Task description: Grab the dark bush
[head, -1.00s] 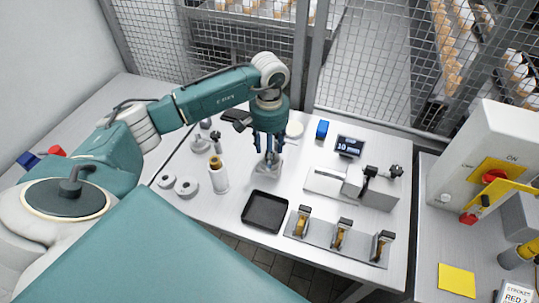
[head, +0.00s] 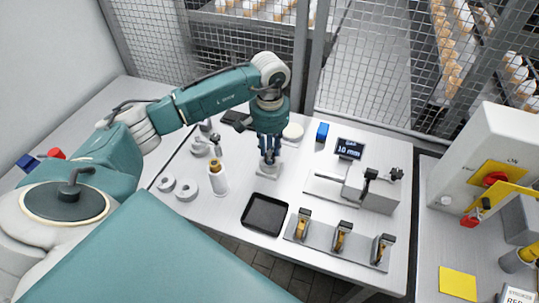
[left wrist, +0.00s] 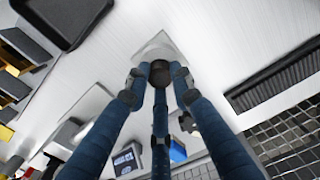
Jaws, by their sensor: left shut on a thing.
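My left gripper (head: 269,157) points down over a small grey stand (head: 267,173) on the white table. Its blue fingers are shut on the dark bush (left wrist: 160,73), a dark round piece that shows between the fingertips in the left wrist view. The stand (left wrist: 155,47) shows just beyond the bush there. I cannot tell whether the bush still touches the stand. In the head view the fingers mostly hide the bush. My right gripper is not in view.
A black tray (head: 265,214) and a rack with several yellow-brown pieces (head: 341,238) stand in front. A white bottle-like cylinder (head: 218,181) and white rings (head: 187,188) are to the left. A gauge device (head: 376,191) and blue block (head: 322,131) are to the right.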

